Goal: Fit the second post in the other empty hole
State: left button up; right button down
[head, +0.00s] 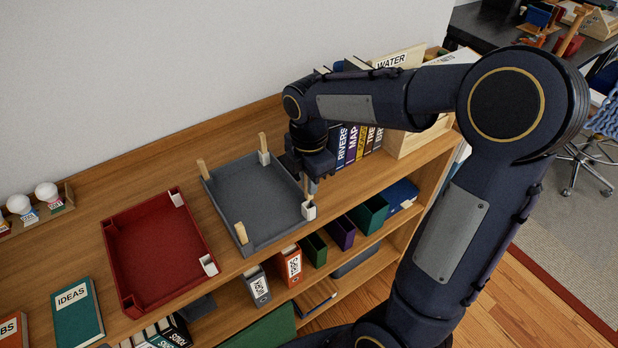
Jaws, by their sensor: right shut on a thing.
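The grey tray (250,198) lies on the shelf top with white sockets at its right-hand corners. Wooden posts stand upright at its left corner (203,168), its back corner (263,145) and its front corner (240,230). My right gripper (311,183) points down over the right corner and is shut on another wooden post (306,186). That post is upright, at or just above the white socket (309,211); I cannot tell whether its lower end is inside. The gripper partly hides the post. My left gripper is out of view.
A red tray (155,250) with two white corner sockets lies to the left. A teal IDEAS book (76,312) is at front left. Upright books (345,145) and a wooden box (418,137) stand close behind and right of my gripper. Binders fill the shelf below.

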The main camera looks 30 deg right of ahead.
jog(key=shift+f+b, duration=1.5)
jog(key=shift+f, duration=0.65)
jog(key=shift+f, duration=0.1)
jog(key=c, duration=1.3)
grip_release()
jog(key=shift+c, duration=0.2)
notch_tip(320, 180, up, 8)
jog(key=shift+f, duration=0.1)
